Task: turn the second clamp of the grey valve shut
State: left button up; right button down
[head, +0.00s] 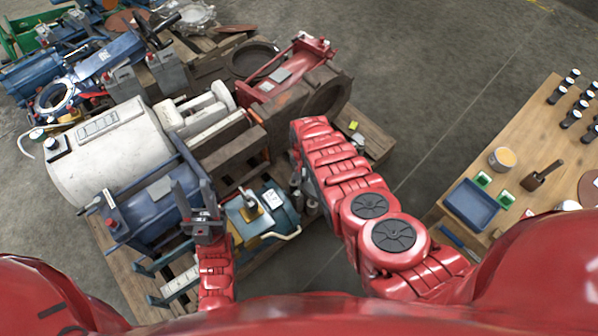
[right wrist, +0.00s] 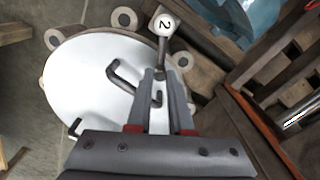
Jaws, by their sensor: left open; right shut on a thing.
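In the right wrist view, a pale round face (right wrist: 75,75) with round lugs along its edge fills the left; it looks like the valve. A clamp lever (right wrist: 164,22) has a white end marked "2" and a short metal stem. My right gripper (right wrist: 162,75) is shut on this stem, beside the pale face. Black bent rods (right wrist: 122,78) stand against the face; the jaws hide part of it. In the head view my right arm hides most of what lies below it, and I cannot make out the valve surely. My left gripper (head: 193,196) is open over the blue machinery.
A white tank (head: 105,150), a blue machine part (head: 155,205) and a red frame (head: 290,70) crowd the pallets. A wooden table (head: 470,165) with a blue tray (head: 478,205) stands at the right. Bare floor lies between pallets and table.

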jog(key=m, duration=0.1)
jog(key=d+m, duration=0.1)
jog(key=shift+s+r+m+p, duration=0.1)
jog(key=shift+s+m+p, duration=0.3)
jog(key=shift+s+d+m+p, duration=0.2)
jog(key=shift+s+d+m, duration=0.1)
jog(key=shift+m, duration=0.4)
jog(key=shift+s+d+m+p, duration=0.2)
jog(key=shift+s+d+m, duration=0.1)
jog(key=shift+m, duration=0.4)
jog(key=c, duration=0.8)
grip_release()
